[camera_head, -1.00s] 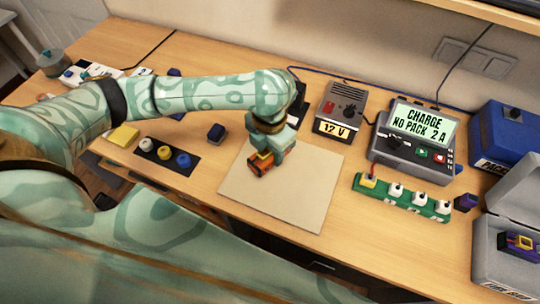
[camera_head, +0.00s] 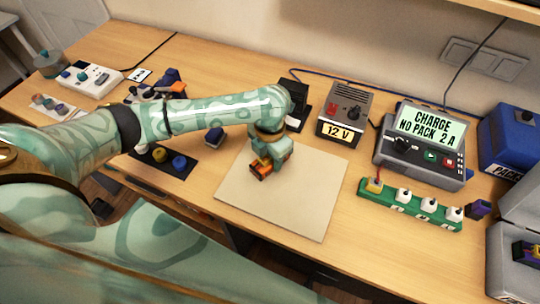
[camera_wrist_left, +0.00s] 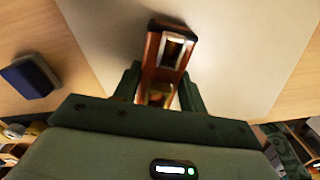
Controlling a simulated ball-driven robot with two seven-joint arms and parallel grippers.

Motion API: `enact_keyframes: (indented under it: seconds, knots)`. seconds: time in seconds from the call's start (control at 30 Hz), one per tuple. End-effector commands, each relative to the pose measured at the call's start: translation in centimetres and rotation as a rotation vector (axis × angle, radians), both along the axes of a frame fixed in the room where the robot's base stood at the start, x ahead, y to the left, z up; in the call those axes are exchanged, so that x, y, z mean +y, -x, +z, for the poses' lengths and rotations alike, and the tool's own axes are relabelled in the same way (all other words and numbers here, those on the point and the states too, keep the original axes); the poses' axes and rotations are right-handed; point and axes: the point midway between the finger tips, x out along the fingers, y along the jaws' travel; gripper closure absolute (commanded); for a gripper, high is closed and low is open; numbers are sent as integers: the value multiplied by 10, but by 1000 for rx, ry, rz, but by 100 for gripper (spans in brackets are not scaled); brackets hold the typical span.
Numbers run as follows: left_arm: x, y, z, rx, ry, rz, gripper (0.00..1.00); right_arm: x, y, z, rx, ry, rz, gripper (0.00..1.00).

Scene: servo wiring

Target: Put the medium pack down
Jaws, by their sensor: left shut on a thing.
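My left gripper (camera_head: 264,166) points down over the pale square mat (camera_head: 290,205), near its upper left part. It is shut on an orange and dark pack (camera_head: 259,172), which I take to be the medium pack. In the left wrist view the pack (camera_wrist_left: 168,52) sits between the two dark green fingers (camera_wrist_left: 160,88) and sticks out past them over the mat. I cannot tell whether its underside touches the mat. My right gripper is not in view.
Right of the mat stand a green socket strip (camera_head: 410,205), a 12 V supply (camera_head: 346,112) and a charger (camera_head: 422,145) reading "CHARGE NO PACK 2 A". A blue block (camera_head: 214,137) lies left of the mat. A grey case (camera_head: 510,270) stands far right. The mat's front half is clear.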

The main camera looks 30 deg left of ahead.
Motion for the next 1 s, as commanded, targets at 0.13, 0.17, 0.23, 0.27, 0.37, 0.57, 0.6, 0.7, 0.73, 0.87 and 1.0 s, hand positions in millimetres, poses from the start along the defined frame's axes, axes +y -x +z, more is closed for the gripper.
enact_keyframes:
  seconds: [0.13,0.17,0.23,0.27,0.37,0.57,0.6,0.7,0.73,0.87,1.0]
  knots:
    - [0,0,-1,0,0,0,37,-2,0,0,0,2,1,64]
    - [0,0,-1,0,0,0,37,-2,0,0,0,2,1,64]
    - [0,0,-1,0,0,0,37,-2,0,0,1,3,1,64]
    - [0,0,-1,0,0,0,37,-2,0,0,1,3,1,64]
    - [0,0,-1,0,0,0,37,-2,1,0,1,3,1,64]
    - [0,-1,20,-4,0,0,37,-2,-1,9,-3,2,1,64]
    - [0,-1,29,-4,0,-1,37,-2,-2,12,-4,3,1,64]
    - [0,-1,55,-5,0,-1,37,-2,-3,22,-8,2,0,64]
    - [0,-1,62,-4,-1,-1,37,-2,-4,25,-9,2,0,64]
    - [0,0,91,-3,-1,0,37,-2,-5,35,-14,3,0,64]
    - [0,0,112,-1,-1,-1,37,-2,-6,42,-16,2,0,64]
